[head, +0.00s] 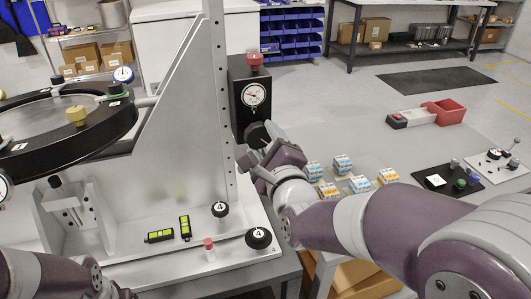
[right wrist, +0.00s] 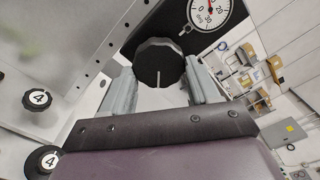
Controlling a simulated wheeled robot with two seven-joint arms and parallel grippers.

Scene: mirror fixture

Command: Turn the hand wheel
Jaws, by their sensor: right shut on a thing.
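The hand wheel (head: 258,133) is a black, ridged knob on the lower front of a black box (head: 240,88), below a round white dial (head: 255,94). In the right wrist view the wheel (right wrist: 158,60) shows a pale line on its face, and part of the dial (right wrist: 210,12) shows with a red pointer. My right gripper (head: 254,150) is shut on the wheel, with one grey finger on each side of it in the right wrist view (right wrist: 163,82). My left arm shows at the lower left of the head view, but its gripper is out of view.
A tall grey upright plate (head: 185,105) stands just left of the box. Two black knobs marked 4, a red-topped pin (head: 209,244) and two green-marked blocks are on the fixture base. Small boxes (head: 342,164) and a red bin (head: 444,111) lie at the right.

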